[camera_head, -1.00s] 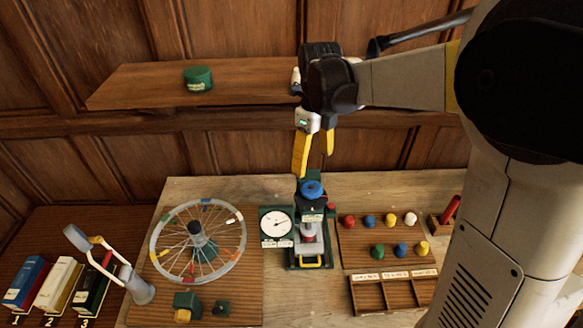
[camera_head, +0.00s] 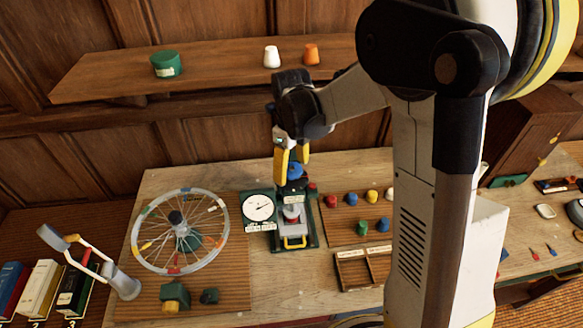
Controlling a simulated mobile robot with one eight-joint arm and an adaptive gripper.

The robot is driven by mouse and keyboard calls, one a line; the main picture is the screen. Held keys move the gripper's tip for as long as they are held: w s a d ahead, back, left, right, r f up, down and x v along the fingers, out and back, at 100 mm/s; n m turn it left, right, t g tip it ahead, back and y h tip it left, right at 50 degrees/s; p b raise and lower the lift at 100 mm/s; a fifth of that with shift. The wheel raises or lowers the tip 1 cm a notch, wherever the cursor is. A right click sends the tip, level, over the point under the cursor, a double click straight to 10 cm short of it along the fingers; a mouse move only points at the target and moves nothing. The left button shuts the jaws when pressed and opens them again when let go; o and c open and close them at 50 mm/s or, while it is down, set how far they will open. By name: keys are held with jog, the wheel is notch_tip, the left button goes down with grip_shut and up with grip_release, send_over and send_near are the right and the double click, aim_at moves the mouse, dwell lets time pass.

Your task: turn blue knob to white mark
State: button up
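The blue knob (camera_head: 295,171) sits on top of a small dark green press-like device (camera_head: 292,240) in the middle of the table. My gripper (camera_head: 291,160) points down at the knob, its yellow fingers apart. The left finger overlaps the knob's left side in the view, and the right finger ends near its top right. I cannot tell whether either finger touches it. A white mark cannot be made out; the device is small and partly covered by the fingers.
A white dial gauge (camera_head: 259,207) stands just left of the device, and a spoked wheel (camera_head: 180,231) further left. Several coloured pegs stand on a board to the right.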

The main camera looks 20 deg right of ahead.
jog(key=c, duration=0.9)
jog(key=shift+o, duration=0.2)
